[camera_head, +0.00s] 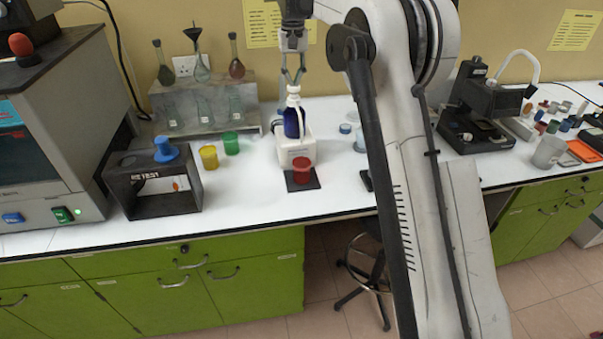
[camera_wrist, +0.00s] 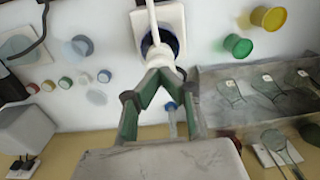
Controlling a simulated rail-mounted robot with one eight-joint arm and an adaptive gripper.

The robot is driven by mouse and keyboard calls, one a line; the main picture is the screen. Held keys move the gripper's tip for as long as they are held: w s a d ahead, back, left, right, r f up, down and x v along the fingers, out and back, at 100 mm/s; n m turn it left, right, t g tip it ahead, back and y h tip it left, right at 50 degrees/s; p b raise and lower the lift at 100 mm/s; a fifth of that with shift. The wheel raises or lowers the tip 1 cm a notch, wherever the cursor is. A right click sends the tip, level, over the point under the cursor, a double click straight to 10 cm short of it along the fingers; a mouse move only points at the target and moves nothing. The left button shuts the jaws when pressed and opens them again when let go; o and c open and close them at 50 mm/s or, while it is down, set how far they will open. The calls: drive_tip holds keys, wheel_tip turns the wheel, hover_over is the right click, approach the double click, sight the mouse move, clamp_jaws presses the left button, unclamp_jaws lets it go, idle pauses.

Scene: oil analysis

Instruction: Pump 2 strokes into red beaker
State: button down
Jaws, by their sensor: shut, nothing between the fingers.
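The pump bottle (camera_head: 292,121) is dark blue with a white pump head (camera_head: 293,96). It stands upright in a white holder (camera_head: 297,150) on the bench. The red beaker (camera_head: 302,168) stands on a dark square pad in front of the holder, below the bottle. My gripper (camera_head: 292,84) is shut and empty, pointing down directly above the pump head; I cannot tell whether it touches. In the wrist view my fingertips (camera_wrist: 161,66) come together over the bottle (camera_wrist: 156,44), partly hiding it and the pump head. The red beaker is not in the wrist view.
Yellow (camera_head: 209,157) and green (camera_head: 231,143) beakers stand left of the bottle. A grey rack (camera_head: 190,131) with flasks stands behind them. A dark box-shaped stand (camera_head: 153,203) is further left. Bare bench lies around the holder.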

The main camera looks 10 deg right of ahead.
drive_tip(key=shift+f, duration=0.25)
drive_tip(key=shift+r, duration=0.2)
drive_tip(key=shift+r+p, duration=1.5)
drive_tip(key=shift+r, duration=0.7)
drive_tip(key=shift+r, duration=0.1)
drive_tip(key=shift+r+p, duration=2.05)
drive_tip(key=shift+r, duration=0.85)
